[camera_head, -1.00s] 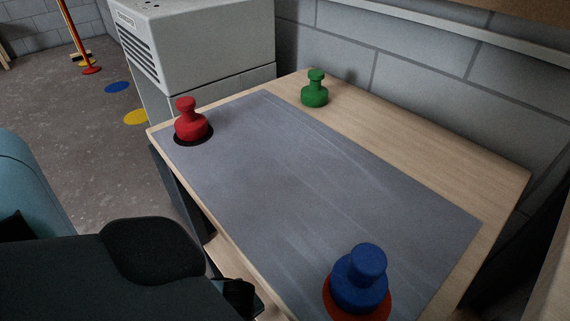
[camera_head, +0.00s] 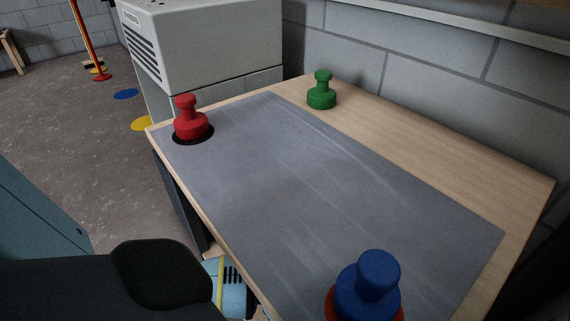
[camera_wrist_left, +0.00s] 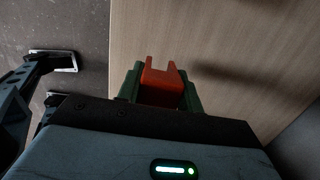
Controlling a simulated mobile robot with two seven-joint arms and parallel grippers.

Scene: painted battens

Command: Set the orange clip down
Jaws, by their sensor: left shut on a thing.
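The orange clip (camera_wrist_left: 161,86) shows in the left wrist view as a small orange-red piece with a notch in its far edge. My left gripper (camera_wrist_left: 160,97) is shut on it, with a green finger on each side. Behind the clip is a pale wooden surface (camera_wrist_left: 220,35), with a dark shadow on it to the right of the clip. I cannot tell the gap between clip and wood. In the head view neither the clip nor the left fingers can be made out. My right gripper is not in view.
A wooden table (camera_head: 440,145) carries a grey mat (camera_head: 300,200). A red knobbed piece (camera_head: 190,122) on a black disc and a blue one (camera_head: 368,285) on a red disc stand on the mat. A green one (camera_head: 321,92) stands on bare wood. The mat's middle is clear.

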